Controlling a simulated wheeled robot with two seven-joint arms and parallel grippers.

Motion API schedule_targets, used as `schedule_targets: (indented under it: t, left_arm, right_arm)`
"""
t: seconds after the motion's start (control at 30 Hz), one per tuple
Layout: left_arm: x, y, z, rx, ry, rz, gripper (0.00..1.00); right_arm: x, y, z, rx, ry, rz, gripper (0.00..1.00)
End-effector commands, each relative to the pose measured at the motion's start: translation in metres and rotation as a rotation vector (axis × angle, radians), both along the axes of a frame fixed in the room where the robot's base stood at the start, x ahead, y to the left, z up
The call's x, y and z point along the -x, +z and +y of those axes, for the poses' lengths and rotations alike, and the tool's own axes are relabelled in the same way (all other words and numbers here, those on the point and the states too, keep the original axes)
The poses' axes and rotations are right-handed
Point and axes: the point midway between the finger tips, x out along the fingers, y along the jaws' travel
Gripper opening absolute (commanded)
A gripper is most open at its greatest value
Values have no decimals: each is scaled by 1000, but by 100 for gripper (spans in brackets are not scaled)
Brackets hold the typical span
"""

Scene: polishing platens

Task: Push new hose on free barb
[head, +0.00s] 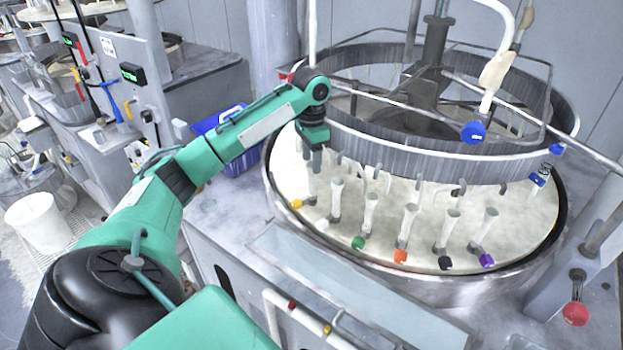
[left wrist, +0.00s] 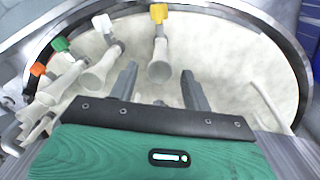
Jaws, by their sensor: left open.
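Several white flared tubes with coloured ends stand along the front of the round platen (head: 345,222). The yellow-ended tube (head: 311,187) is the leftmost in the head view. My left gripper (head: 313,158) is just above it, pointing down. In the left wrist view my left gripper (left wrist: 158,78) is open, with a finger on either side of the yellow-ended tube (left wrist: 159,62); I cannot tell if they touch it. The white-ended tube (left wrist: 108,50) and green-ended tube (left wrist: 78,65) stand to its left. I cannot tell which piece is the new hose or the free barb. My right gripper is out of view.
A grey metal ring (head: 430,160) hangs over the platen, with small dark hooked fittings below it. A blue bin (head: 236,160) stands behind my left arm. A red knob (head: 575,313) is at the lower right. The platen's pale front surface is bare between the tubes.

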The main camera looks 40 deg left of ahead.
Motion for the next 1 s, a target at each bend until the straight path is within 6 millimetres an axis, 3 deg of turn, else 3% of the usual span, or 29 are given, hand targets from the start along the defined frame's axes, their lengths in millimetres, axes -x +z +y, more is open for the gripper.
schedule_targets:
  t: [0.1,0.3,1.0]
  left_arm:
    - [-1,21,0,0,1,-4,49]
    - [-1,44,1,-1,1,-2,49]
    - [0,51,1,0,1,1,49]
  right_arm:
    - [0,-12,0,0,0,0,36]
    - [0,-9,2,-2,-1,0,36]
    - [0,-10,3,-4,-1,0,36]
